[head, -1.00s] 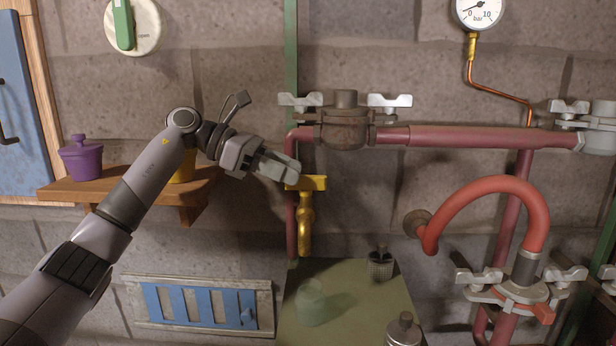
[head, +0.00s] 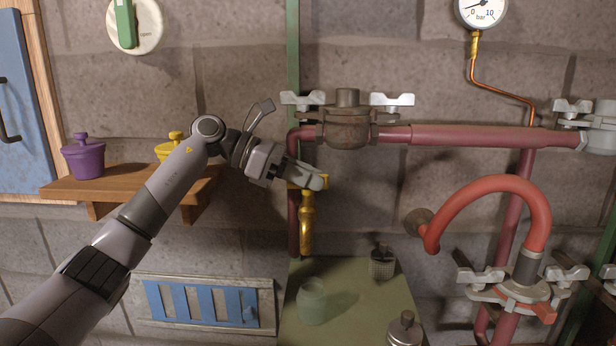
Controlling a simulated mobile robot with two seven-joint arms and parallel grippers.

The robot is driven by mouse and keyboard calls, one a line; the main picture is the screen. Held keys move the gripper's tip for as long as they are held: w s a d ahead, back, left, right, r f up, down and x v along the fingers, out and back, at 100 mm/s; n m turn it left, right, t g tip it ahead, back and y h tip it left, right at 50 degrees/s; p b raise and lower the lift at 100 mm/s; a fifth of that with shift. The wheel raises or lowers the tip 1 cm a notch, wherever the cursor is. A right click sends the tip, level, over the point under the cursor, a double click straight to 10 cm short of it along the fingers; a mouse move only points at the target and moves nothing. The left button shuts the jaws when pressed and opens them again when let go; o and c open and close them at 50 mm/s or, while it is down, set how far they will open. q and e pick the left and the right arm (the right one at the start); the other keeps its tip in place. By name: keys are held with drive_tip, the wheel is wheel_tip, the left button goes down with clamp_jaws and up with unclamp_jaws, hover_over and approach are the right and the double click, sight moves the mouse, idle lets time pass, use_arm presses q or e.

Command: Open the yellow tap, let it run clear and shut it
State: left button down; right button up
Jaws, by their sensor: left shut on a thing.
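The yellow tap (head: 306,225) hangs from the left end of the red pipe, its spout pointing down. My left gripper (head: 314,182) is at the top of the tap and shut on its handle, which it largely hides. A glass jar (head: 311,302) stands on the green table (head: 350,285) below the spout. I cannot make out any liquid running from the spout. My right gripper is not in view.
A dark ribbed container (head: 382,262) and a metal bottle (head: 404,328) stand on the table. A shelf (head: 130,187) holds a purple pot (head: 83,157) and a yellow pot (head: 170,148). A curved red hose (head: 490,187) and a clamped pipe valve (head: 347,127) are close by.

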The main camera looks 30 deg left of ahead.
use_arm(q)
drive_tip(key=shift+f+n+t+y+b, duration=0.1)
drive_tip(key=shift+n+t+y+b, duration=0.25)
drive_tip(key=shift+n+t+y, duration=0.35)
drive_tip(key=n+t+y, duration=0.3)
drive_tip(key=n, duration=0.1)
drive_tip(key=n+t+y+b, duration=0.1)
drive_tip(key=n+y, duration=0.2)
drive_tip(key=shift+d, duration=0.1)
drive_tip(key=n+y+b, duration=0.2)
drive_tip(key=n+y, duration=0.3)
drive_tip(key=y, duration=0.1)
drive_tip(key=shift+t+y+b, duration=0.3)
drive_tip(key=shift+t+b, duration=0.1)
drive_tip(key=shift+n+g+y+b, duration=1.1)
drive_tip(key=shift+n+y+b, duration=0.2)
drive_tip(key=shift+n+y, duration=1.05)
drive_tip(key=c, duration=1.1)
unclamp_jaws()
